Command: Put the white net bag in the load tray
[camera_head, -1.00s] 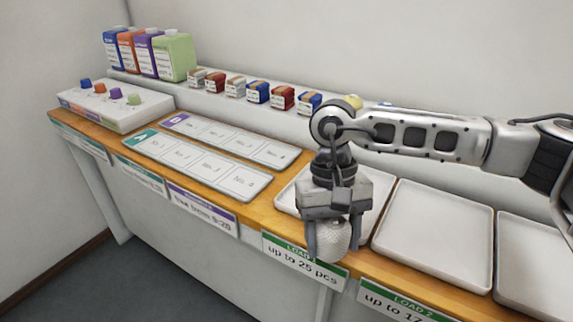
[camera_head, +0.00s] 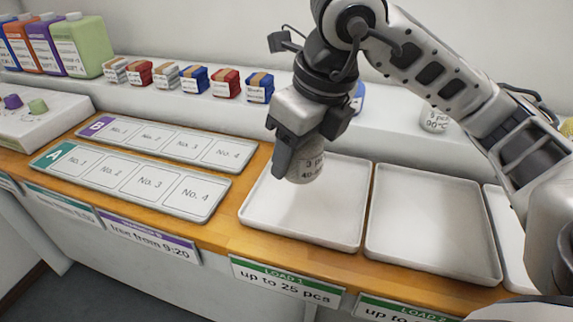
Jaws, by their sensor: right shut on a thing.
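The white net bag (camera_head: 311,168) is in my right gripper (camera_head: 296,165), which is shut on it and points down. Printed text shows on the bag, and the fingers hide its left side. The bag hangs over the back part of the white tray (camera_head: 290,226) above the LOAD 1 label. I cannot tell how far above the tray floor the bag is. The tray looks empty. My left gripper is not in view.
An empty tray (camera_head: 425,240) stands to the right above LOAD 2, with a third partly behind my arm. Another white labelled bag (camera_head: 434,118) is on the back shelf. Numbered boards A (camera_head: 135,180) and B (camera_head: 165,142) lie left. Small boxes and bottles line the shelf.

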